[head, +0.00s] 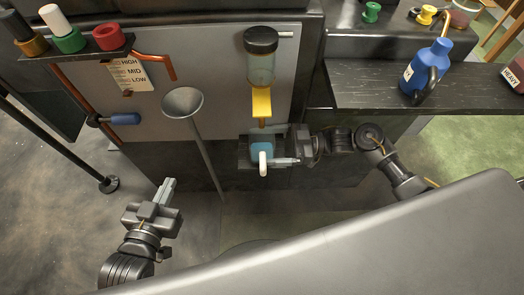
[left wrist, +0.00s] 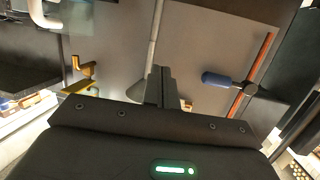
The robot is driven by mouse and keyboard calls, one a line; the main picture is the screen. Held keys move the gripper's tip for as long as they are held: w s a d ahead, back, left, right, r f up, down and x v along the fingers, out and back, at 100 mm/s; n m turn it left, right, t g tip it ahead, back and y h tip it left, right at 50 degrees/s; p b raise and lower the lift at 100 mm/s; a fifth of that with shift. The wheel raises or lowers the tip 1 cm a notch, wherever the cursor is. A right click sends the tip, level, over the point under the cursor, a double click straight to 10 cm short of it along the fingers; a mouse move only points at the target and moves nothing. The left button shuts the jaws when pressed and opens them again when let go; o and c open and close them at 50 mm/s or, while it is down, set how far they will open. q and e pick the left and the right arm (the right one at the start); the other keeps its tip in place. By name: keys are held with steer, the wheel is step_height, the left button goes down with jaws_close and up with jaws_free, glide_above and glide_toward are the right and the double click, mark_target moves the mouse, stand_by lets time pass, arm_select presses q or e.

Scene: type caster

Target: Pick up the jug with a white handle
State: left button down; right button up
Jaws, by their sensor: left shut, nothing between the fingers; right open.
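The jug with a white handle (head: 263,166) stands below the yellow spout of a dispenser, with a blue top face and the handle facing me. In the left wrist view a white curved handle, likely the same one, shows at the top left (left wrist: 37,14). My right gripper (head: 284,155) is open at the jug's right side. One grey finger reaches close to the handle; I cannot tell whether it touches. My left gripper (head: 170,184) is shut and empty, low at the left, well apart from the jug. Its closed fingers show in the left wrist view (left wrist: 159,77).
The dispenser (head: 261,65) with its yellow spout (head: 261,103) hangs directly above the jug. A funnel (head: 183,102) on a pole stands to the left. A blue lever (head: 125,118) sits further left. A blue jug (head: 425,70) with a dark handle stands on the right shelf.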

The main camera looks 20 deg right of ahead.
mark_target(258, 146)
arm_select(q)
steer(key=shift+d+r+t+h, duration=0.5)
steer(key=shift+d+r, duration=0.1)
steer(key=shift+r, duration=0.35)
arm_select(e)
steer(key=shift+s+x, duration=0.2)
steer(key=shift+x, duration=2.1)
steer(key=shift+f, duration=0.1)
steer(key=c, duration=1.2)
steer(key=shift+c, duration=0.2)
